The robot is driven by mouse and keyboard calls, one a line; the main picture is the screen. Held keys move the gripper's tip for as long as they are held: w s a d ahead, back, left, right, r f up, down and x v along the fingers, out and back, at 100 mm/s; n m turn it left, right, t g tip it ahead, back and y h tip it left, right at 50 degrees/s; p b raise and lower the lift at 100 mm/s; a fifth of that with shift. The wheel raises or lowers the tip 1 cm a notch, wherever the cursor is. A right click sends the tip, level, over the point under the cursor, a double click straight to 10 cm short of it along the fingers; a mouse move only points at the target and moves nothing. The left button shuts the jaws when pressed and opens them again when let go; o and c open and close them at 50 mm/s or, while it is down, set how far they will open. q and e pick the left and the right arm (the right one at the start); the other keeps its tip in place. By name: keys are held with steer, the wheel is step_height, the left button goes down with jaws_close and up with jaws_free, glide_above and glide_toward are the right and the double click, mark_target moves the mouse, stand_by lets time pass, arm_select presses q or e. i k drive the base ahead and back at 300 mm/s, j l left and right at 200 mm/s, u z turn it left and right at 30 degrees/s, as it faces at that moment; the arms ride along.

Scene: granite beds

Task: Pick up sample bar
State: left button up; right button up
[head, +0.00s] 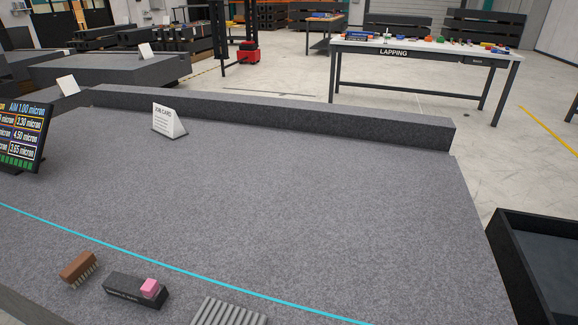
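A short dark bar (125,291) with small pale lettering on its front side lies on the granite bed near the bottom left. The lettering is too small to read, so I cannot tell for sure that this is the sample bar. A pink block (151,288) sits on its right end. A brown brush (77,266) with pale bristles lies just left of the bar, apart from it. A grey ribbed piece (229,312) lies to its right, cut off by the bottom edge. Neither of my grippers shows in the head view.
The granite bed (300,190) is mostly clear, with a cyan line (180,271) beyond the small items. A raised granite bar (270,113) runs along the back. A dark tray (508,265) is at right.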

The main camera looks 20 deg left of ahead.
mark_target(120, 284)
steer(key=k+u, duration=0.1)
steer(key=u, duration=1)
